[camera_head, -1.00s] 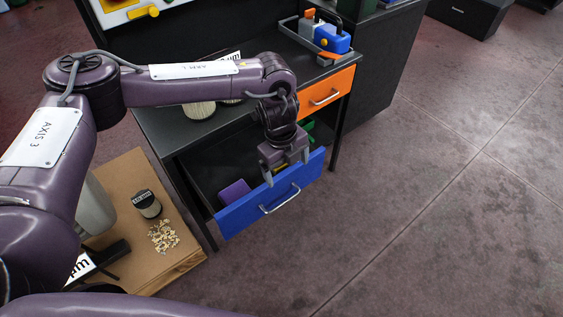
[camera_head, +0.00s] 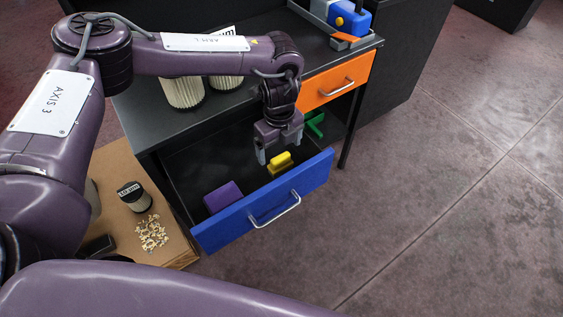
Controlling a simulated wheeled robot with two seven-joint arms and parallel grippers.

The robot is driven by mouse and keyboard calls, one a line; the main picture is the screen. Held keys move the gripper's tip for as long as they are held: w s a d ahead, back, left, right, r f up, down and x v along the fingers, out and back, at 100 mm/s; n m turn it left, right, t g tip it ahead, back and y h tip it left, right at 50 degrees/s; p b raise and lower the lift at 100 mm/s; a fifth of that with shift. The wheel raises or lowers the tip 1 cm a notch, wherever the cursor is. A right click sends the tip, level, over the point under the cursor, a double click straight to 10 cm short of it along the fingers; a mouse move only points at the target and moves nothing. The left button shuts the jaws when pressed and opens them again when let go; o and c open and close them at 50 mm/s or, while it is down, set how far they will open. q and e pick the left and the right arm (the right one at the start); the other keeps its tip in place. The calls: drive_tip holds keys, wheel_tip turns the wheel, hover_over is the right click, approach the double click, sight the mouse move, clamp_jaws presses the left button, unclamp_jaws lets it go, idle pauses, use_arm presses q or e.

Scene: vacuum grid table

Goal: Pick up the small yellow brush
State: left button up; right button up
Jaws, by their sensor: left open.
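The small yellow brush (camera_head: 281,162) lies inside the open blue drawer (camera_head: 238,222), near its right half. My left gripper (camera_head: 280,152) hangs pointing down over the drawer, just above and to the left of the brush. Its jaws are open and hold nothing. One finger overlaps the brush's left side in the picture, and I cannot tell whether they touch. My right gripper is not in the picture.
The orange drawer (camera_head: 338,80) is shut. Pleated filters (camera_head: 183,92) stand on the black tabletop.

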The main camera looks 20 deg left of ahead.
sight(281, 156)
use_arm(q)
wheel_tip(281, 156, down, 5)
drive_tip(key=shift+d+f, duration=0.1)
drive_tip(key=shift+f, duration=0.05)
drive_tip(key=c, duration=1.2)
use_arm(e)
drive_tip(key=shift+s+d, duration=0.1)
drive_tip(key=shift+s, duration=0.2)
use_arm(q)
drive_tip(key=shift+o, duration=0.2)
